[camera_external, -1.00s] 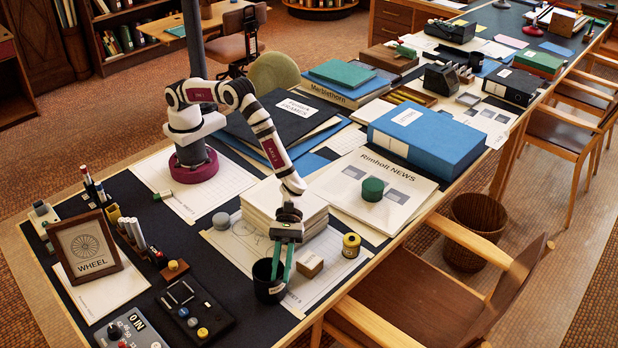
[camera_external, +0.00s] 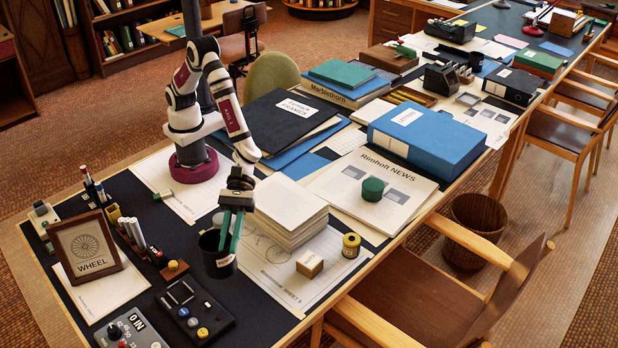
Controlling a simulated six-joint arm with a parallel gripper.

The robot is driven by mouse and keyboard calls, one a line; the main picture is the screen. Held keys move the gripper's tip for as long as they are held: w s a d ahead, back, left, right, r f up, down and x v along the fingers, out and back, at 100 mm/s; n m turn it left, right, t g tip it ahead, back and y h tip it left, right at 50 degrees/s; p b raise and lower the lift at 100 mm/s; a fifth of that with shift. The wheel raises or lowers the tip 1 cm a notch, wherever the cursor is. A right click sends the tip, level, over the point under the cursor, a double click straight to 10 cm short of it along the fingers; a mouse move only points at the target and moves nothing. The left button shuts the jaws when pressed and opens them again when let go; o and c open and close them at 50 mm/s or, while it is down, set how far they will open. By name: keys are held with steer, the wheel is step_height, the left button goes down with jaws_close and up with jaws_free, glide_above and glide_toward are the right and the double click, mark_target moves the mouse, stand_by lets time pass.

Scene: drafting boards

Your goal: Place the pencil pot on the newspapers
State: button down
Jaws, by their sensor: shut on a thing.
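The pencil pot (camera_external: 213,256) is a black cup with a small white label. My gripper (camera_external: 229,242) has green fingers and is shut on the pot's wall, one finger inside and one outside. The pot looks lifted above the dark desk mat, left of the paper stack. The newspapers (camera_external: 400,205), headed "Rimholt NEWS", lie flat at the right edge of the desk, beyond the stack. A dark green round object (camera_external: 372,189) sits on them.
A tall stack of white paper (camera_external: 290,212) stands between my gripper and the newspapers. A small labelled wooden block (camera_external: 309,264) and a yellow-and-black tin (camera_external: 351,245) are near the front edge. A blue box file (camera_external: 427,140) lies behind the newspapers. A black control box (camera_external: 195,308) is below the pot.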

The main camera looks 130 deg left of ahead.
steer(key=shift+s+d+r, duration=0.15)
steer(key=w+a+r+n+t+y, duration=0.15)
steer(key=a+n+t+y, duration=0.55)
steer(key=a, duration=2.9)
steer(key=s+a+n+g+y, duration=0.1)
steer(key=s+a+n+y, duration=0.3)
steer(key=a, duration=0.5)
steer(key=s+a+n+g+y, duration=0.2)
steer(key=s+a+n+y, duration=0.15)
steer(key=a, duration=0.45)
steer(key=s+a+f, duration=0.1)
steer(key=a+f, duration=0.2)
steer(key=a, duration=0.1)
steer(key=s+a+f, duration=0.1)
steer(key=a+f, duration=0.3)
steer(key=s+a+f, duration=0.2)
steer(key=a+f, duration=0.2)
